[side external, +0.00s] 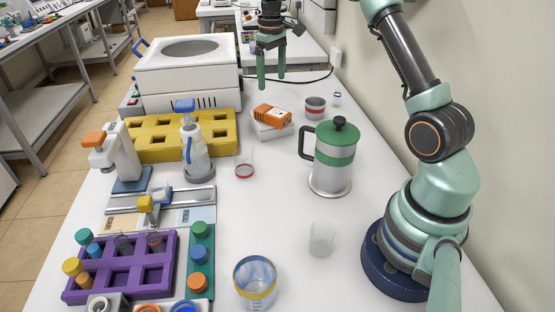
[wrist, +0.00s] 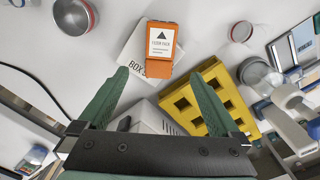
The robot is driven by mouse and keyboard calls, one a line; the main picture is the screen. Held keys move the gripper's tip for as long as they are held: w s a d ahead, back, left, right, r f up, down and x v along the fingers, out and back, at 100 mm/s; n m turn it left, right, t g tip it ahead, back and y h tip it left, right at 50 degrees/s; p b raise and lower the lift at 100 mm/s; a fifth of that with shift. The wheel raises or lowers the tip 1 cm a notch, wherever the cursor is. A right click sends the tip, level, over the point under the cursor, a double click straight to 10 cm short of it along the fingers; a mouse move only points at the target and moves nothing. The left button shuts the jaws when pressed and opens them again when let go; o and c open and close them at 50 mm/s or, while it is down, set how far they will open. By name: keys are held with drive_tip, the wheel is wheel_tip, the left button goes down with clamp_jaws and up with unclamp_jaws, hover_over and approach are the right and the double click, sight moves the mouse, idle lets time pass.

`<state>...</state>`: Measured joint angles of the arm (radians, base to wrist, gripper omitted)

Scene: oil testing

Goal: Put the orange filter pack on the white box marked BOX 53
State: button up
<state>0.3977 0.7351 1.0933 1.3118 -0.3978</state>
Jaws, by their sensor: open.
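The orange filter pack (side external: 272,115) lies flat on top of the small white box (side external: 273,132), behind the coffee press. In the wrist view the pack (wrist: 166,45) has a white label and covers part of the box (wrist: 136,55), whose visible lettering begins "BOX 5"; the rest is hidden. The pack sits off-centre on the box. My gripper (side external: 271,82) is open and empty, raised above and behind the pack in the side view. In the wrist view its fingers (wrist: 159,75) are spread apart, with the pack beyond and between their tips, not held.
A black cable (side external: 305,80) runs behind. The front middle tabletop is partly clear.

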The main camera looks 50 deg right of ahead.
drive_tip(key=s+a+r+t, duration=0.3)
drive_tip(key=s+a+r, duration=0.5)
drive_tip(key=a+r, duration=0.35)
drive_tip(key=s+a+f+t, duration=0.2)
drive_tip(key=s+a+f, duration=0.1)
drive_tip(key=s+a, duration=0.6)
drive_tip(key=s, duration=0.3)
drive_tip(key=shift+s+f+t, duration=0.15)
drive_tip(key=shift+f+t, duration=0.15)
drive_tip(key=shift+f, duration=0.05)
